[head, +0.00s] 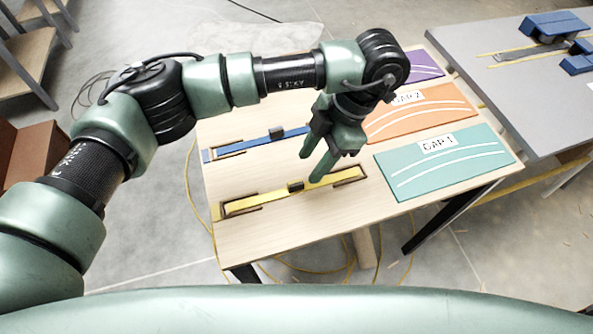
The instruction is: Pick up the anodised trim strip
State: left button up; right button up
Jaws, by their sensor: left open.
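A yellow strip (270,199) with a small dark block (295,186) on it lies on the wooden table, its ends in dark brackets. A blue strip (243,143) with a similar dark block (276,132) lies farther back, parallel to it. I cannot tell which strip is the anodised trim. My left gripper (313,166) points down with its fingers apart and empty. It shows just behind the yellow strip's right half, in front of the blue strip's right end, which it partly hides. I cannot tell its exact height. My right gripper is not in view.
Teal (445,163), orange (415,108) and purple (423,65) panels lie along the right of the wooden table (330,220). The teal one reads GAP-1. A grey table (490,85) with blue blocks (555,24) stands to the right. Cables lie on the floor.

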aim_at(296, 182)
pick_arm(q)
jog(key=a+f, duration=0.1)
jog(key=s+a+f+p, duration=0.1)
jog(key=f, duration=0.1)
jog(key=shift+s, duration=0.2)
jog(key=x, duration=0.2)
jog(key=shift+w+a+f+p, duration=0.1)
jog(key=shift+a+f+p, duration=0.15)
jog(key=shift+p, duration=0.1)
jog(key=shift+a+f, duration=0.2)
jog(key=shift+f, duration=0.35)
grip_shut()
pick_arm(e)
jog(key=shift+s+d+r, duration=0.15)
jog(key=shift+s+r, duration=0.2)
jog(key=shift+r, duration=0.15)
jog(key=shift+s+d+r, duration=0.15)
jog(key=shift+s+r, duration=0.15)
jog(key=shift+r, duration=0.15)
